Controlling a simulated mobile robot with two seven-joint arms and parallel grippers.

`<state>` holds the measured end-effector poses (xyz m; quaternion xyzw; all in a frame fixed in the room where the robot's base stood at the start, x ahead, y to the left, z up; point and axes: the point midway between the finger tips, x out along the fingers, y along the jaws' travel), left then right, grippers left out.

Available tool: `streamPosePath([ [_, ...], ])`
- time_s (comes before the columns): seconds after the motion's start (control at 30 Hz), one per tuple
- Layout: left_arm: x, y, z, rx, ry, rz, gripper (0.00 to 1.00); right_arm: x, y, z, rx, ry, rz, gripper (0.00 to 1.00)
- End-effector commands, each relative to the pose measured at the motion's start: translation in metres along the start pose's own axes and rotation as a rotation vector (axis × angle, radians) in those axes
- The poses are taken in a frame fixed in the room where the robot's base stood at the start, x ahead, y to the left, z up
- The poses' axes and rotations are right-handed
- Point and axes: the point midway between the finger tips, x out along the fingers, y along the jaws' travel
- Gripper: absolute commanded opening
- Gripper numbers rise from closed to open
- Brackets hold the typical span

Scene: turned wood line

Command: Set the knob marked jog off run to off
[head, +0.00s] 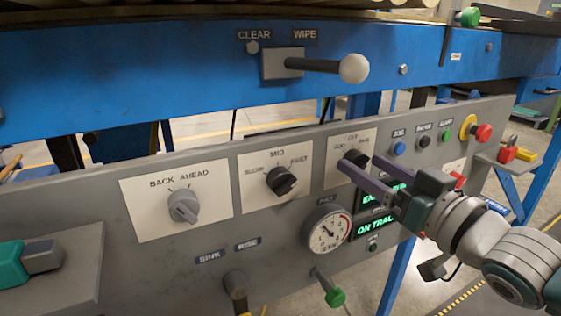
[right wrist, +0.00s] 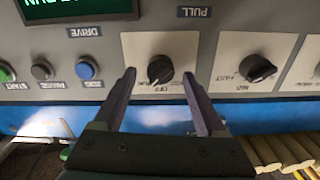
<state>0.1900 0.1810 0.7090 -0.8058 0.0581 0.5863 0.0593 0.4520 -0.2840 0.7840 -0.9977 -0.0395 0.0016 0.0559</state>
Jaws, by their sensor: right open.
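The jog off run knob (head: 362,160) is a black round knob on a pale plate of the grey panel. In the head view my right gripper partly covers it and its labels. It shows whole, upside down, in the right wrist view (right wrist: 160,69). There its pointer leans down and slightly left, toward the off and run side; I cannot tell its exact mark. My right gripper (head: 360,163) is open, with its two purple fingers at the knob, one to each side as the right wrist view shows (right wrist: 158,74). I see no contact. My left gripper is not in view.
The mid knob (head: 281,181) and the back ahead knob (head: 184,206) are to the left. A round gauge (head: 327,232) sits below. A blue button (head: 399,148) and a red mushroom button (head: 483,133) are to the right. A white-balled lever (head: 353,68) juts out above.

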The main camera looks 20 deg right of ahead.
Motion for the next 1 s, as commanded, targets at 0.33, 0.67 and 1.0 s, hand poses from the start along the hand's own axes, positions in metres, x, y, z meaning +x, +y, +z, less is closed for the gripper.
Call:
streamPosePath([
  [0.33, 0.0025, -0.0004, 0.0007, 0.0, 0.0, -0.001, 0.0, 0.0084, 0.0003, -0.0003, -0.001, -0.001, 0.001, 0.74],
  [0.67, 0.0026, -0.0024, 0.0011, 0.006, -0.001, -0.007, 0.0, 0.0081, 0.0002, -0.0001, 0.0, -0.001, 0.001, 0.41],
  [1.0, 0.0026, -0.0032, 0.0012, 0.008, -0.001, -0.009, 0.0, 0.008, 0.0001, -0.0001, 0.0, -0.001, 0.001, 0.03],
])
